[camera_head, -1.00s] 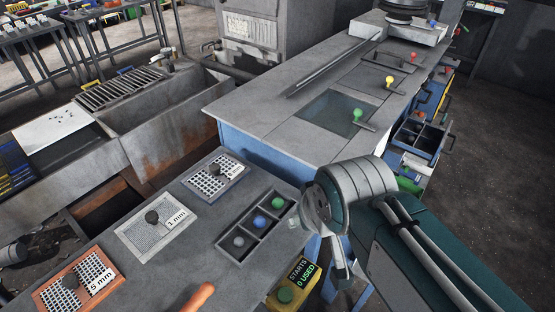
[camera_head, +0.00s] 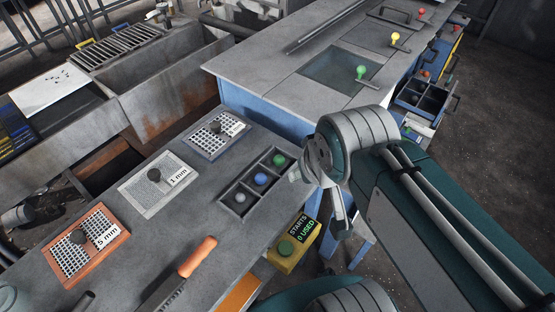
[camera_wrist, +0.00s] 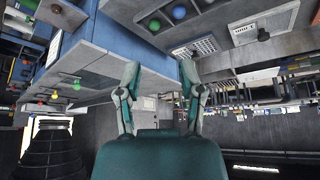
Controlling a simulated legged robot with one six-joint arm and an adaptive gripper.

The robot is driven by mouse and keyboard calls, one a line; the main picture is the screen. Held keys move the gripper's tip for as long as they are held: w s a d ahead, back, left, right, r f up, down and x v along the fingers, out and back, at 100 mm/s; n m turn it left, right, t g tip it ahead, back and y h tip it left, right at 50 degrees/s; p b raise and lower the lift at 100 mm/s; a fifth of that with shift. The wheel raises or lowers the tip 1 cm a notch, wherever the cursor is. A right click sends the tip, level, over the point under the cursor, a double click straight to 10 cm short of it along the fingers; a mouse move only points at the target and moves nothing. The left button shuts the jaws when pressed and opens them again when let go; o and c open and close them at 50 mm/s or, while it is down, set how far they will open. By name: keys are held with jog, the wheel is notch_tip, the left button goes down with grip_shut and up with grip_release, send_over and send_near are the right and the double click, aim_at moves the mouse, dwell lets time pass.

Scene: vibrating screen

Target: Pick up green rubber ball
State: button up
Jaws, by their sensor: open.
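The green rubber ball (camera_head: 279,160) rests in the far right compartment of a small dark three-compartment tray (camera_head: 246,213) on the grey bench. A blue ball (camera_head: 261,179) and a grey ball (camera_head: 239,197) fill the other two compartments. In the upside-down wrist view, the green ball (camera_wrist: 154,25) appears at the top, beyond the fingertips. My gripper (camera_wrist: 159,72) is open and empty, its two fingers spread apart and clear of the tray. In the head view it is just right of the tray, partly hidden by my wrist.
Three mesh screens with dark knobs, including the 1 mm screen (camera_head: 158,184), lie left of the tray. An orange-handled tool (camera_head: 197,256) lies in front. A yellow button box (camera_head: 294,247) hangs by the bench edge. The larger machine table (camera_head: 270,75) stands behind, with coloured knobs.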

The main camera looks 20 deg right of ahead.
jog(key=shift+o, duration=0.3)
jog(key=g, duration=0.5)
send_over(278, 156)
notch_tip(278, 156, down, 11)
jog(key=shift+w+a+f+g+h, duration=0.3)
jog(key=shift+f+h, duration=0.1)
jog(key=shift+f, duration=0.2)
jog(key=f, duration=0.4)
jog(key=shift+d+f, duration=0.2)
jog(key=shift+f, duration=0.15)
jog(key=f, duration=0.5)
jog(key=shift+s+d+f, duration=0.15)
jog(key=shift+s+f, duration=0.15)
jog(key=shift+s, duration=0.1)
jog(key=c, duration=0.5)
